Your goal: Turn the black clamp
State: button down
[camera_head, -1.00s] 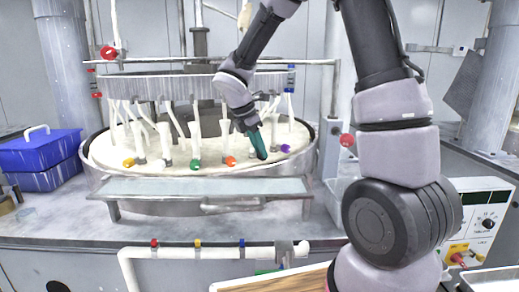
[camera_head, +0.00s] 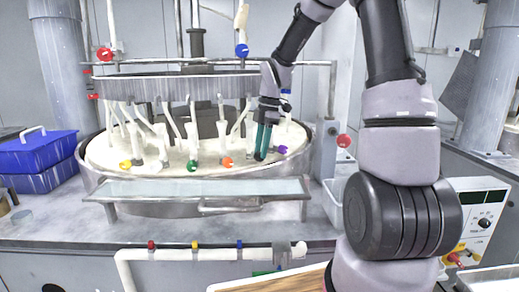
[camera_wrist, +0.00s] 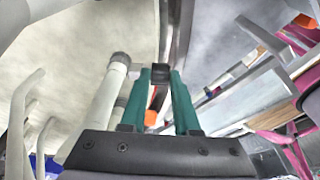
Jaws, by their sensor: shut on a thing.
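The black clamp (camera_wrist: 160,73) is a small dark block between my fingertips in the wrist view. In the head view it is a dark spot (camera_head: 259,156) at the lower end of my fingers, between the orange knob (camera_head: 227,162) and the purple knob (camera_head: 282,149). My gripper (camera_head: 262,152) has green fingers and points down over the near right of the round cream platen (camera_head: 110,152). It also shows in the wrist view (camera_wrist: 160,75), shut on the clamp. The fingers partly hide the clamp, so its turn angle is not clear.
Yellow (camera_head: 125,165), white and green (camera_head: 192,165) knobs line the platen's near side. Pale posts stand close beside my gripper. A ring (camera_head: 180,88) hangs above the platen. A glassy shelf (camera_head: 195,188) lies in front. Blue boxes (camera_head: 35,182) stand at left.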

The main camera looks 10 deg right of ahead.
jog(key=shift+w+d+g+y, duration=0.15)
jog(key=shift+d+g+y, duration=0.15)
jog(key=shift+y, duration=0.7)
jog(key=c, duration=0.6)
grip_release()
jog(key=shift+c, duration=0.2)
jog(key=shift+f, duration=0.1)
jog(key=v, duration=1.1)
jog(key=shift+f, duration=0.1)
